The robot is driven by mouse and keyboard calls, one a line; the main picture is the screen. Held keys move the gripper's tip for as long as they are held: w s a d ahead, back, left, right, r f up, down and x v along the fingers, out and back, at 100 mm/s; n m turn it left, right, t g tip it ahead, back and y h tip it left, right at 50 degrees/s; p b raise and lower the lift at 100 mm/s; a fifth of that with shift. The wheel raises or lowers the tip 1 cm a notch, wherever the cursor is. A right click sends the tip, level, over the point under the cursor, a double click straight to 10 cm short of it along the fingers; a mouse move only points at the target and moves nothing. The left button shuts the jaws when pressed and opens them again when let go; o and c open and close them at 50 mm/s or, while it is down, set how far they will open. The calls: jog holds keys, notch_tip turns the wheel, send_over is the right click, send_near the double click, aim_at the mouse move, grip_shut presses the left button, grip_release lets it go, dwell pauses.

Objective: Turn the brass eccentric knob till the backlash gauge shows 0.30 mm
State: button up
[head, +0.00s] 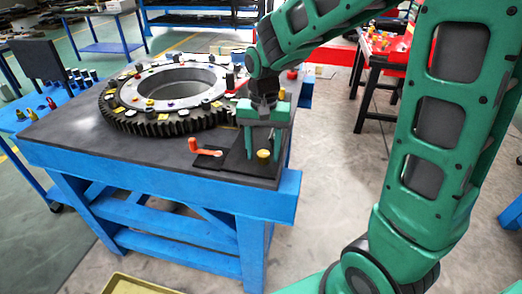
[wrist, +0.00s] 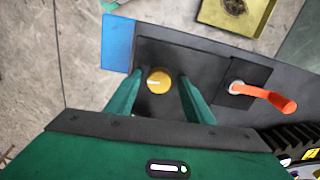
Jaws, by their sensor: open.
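The brass knob (head: 264,154) sits on a dark plate near the front right corner of the workbench. It also shows in the wrist view (wrist: 158,80), round, with a short pale mark on its left half. My gripper (head: 263,142) points down over it. In the wrist view, my gripper's two green fingers (wrist: 161,80) stand on either side of the knob, with a gap on both sides. The fingers are open and hold nothing. Whether the tips are level with the knob I cannot tell. I cannot make out the backlash gauge or a reading in either view.
An orange lever (head: 205,147) stands left of the knob; in the wrist view it lies to the right (wrist: 268,96). A large toothed ring (head: 160,127) with small parts on it fills the bench (head: 75,145) behind. Open floor (head: 330,165) lies right of the bench.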

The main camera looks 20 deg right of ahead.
aim_at(263, 152)
notch_tip(263, 152, up, 11)
dwell(0.5)
jog(key=shift+w+f, duration=0.1)
jog(key=shift+f, duration=0.05)
jog(key=s+d+f, duration=0.3)
jog(key=s+d, duration=0.5)
jog(key=s, duration=0.3)
jog(key=s+d+f, duration=0.3)
jog(key=s+d, duration=0.6)
jog(key=s, duration=0.3)
jog(key=shift+s+d+f, duration=0.15)
jog(key=shift+s+f, duration=0.05)
jog(key=shift+s, duration=0.1)
